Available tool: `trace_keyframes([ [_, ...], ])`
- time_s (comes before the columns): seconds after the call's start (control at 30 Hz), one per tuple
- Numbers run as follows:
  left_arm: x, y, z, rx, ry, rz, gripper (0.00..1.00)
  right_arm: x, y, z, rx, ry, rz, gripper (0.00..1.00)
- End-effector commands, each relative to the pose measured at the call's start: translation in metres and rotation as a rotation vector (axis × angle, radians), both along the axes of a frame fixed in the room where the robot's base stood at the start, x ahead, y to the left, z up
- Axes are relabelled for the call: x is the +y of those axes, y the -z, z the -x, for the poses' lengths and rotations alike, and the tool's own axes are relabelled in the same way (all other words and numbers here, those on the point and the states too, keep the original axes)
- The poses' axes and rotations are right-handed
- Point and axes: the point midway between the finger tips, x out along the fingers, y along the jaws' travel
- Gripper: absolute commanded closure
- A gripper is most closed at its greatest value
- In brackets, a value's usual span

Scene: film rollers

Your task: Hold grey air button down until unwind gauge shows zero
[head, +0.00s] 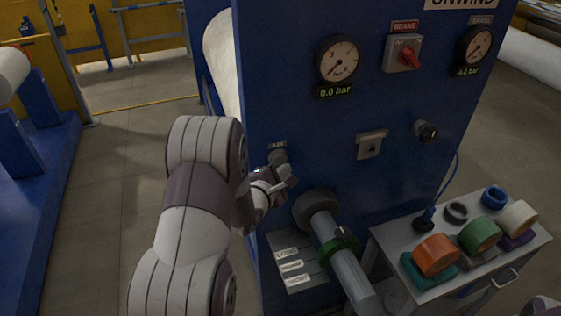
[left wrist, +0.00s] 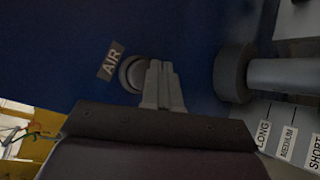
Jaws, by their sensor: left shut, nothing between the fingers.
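The grey air button (head: 278,156) is on the blue panel under a small label. In the left wrist view the round button (left wrist: 132,73) sits beside the AIR label (left wrist: 111,61). My left gripper (head: 288,176) is shut and empty, close to the button. In the left wrist view its fingertips (left wrist: 158,68) overlap the button's right edge; I cannot tell if they touch it. A round gauge (head: 338,62) has its needle at the low end and a display (head: 334,91) reading 0.0 bar. My right gripper is out of view.
A red brake switch (head: 405,54) is between the gauges, under the UNWIND sign (head: 462,2). A grey shaft with a green ring (head: 340,243) sticks out right of my left gripper. A cart (head: 480,280) at the right carries coloured rolls. Labels LONG, MEDIUM, SHORT mark a plate (head: 290,262).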

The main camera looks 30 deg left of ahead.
Motion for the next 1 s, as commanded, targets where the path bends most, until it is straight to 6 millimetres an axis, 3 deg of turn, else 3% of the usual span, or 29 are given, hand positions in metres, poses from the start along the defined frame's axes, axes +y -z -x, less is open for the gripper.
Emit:
trace_keyframes([
  [0.17, -0.003, 0.000, 0.003, 0.000, 0.001, 0.000, 1.00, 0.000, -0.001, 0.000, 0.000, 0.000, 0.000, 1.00],
  [0.6, -0.035, 0.000, 0.030, 0.002, 0.001, 0.001, 1.00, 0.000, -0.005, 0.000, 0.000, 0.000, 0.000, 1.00],
  [1.0, -0.038, 0.000, 0.033, 0.001, 0.000, 0.000, 1.00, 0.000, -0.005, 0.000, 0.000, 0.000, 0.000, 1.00],
])
